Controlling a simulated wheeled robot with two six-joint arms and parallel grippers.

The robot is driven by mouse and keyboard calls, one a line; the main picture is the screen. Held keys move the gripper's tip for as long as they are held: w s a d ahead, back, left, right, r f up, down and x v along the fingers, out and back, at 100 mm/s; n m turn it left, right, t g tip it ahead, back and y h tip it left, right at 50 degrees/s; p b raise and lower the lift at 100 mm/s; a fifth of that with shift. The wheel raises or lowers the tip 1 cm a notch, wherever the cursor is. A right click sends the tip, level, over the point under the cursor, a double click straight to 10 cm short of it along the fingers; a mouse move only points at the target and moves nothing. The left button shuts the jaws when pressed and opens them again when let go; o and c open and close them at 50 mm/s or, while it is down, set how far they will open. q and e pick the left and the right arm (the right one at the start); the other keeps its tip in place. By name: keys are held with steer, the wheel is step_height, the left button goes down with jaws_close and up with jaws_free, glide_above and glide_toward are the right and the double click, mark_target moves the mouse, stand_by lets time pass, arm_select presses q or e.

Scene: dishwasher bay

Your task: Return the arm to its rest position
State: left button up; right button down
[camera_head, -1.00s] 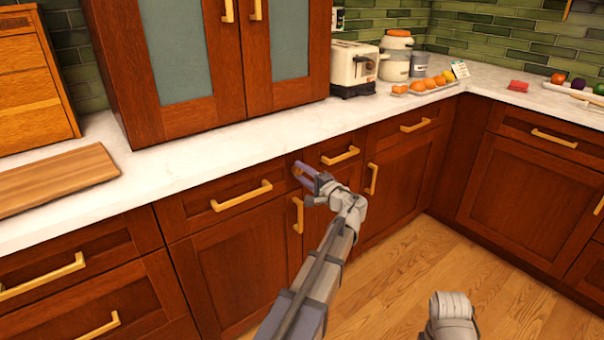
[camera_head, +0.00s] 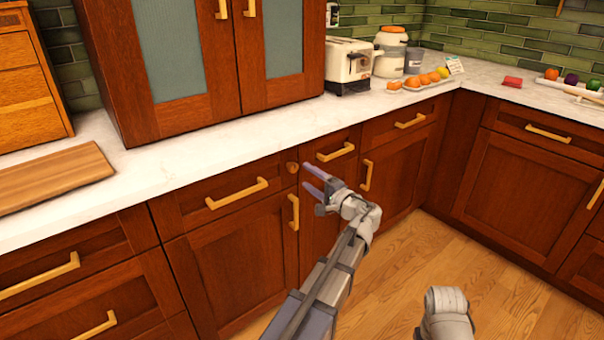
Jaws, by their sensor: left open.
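My left gripper (camera_head: 312,179) is open, with its two fingers apart and nothing between them. Part of my other arm (camera_head: 446,312) shows at the bottom right, above the floor. Its gripper is out of view.
Drawers and doors with brass handles (camera_head: 237,193) run along the front, all closed. The white counter (camera_head: 225,145) holds a cutting board (camera_head: 50,176), a toaster (camera_head: 349,66), a jar (camera_head: 391,52) and a tray of fruit (camera_head: 422,83). The wooden floor (camera_head: 400,270) is clear.

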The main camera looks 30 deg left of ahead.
arm_select(q)
steer(key=shift+v, duration=0.85)
steer(key=s+d+f+n+g+h, duration=0.1)
steer(key=s+d+f+g+h, duration=0.1)
steer(key=s+d+f+h, duration=0.35)
steer(key=s+d+f+n+g+h, duration=0.1)
steer(key=s+d+f+h, duration=0.1)
steer(key=s+d+f, duration=0.45)
steer(key=s+d+f+m+g+h, duration=0.1)
steer(key=s+d+f+g+h, duration=0.1)
steer(key=s+d+f+h, duration=0.45)
steer(key=s+d+f+g+h, duration=0.1)
steer(key=s+d+f+g, duration=0.15)
steer(key=s+d, duration=0.65)
step_height(320, 180, up, 29)
steer(key=w+d+p, duration=0.2)
steer(key=w+p, duration=0.1)
steer(key=p, duration=2.7)
steer(key=shift+d, duration=0.15)
steer(key=shift+t, duration=0.25)
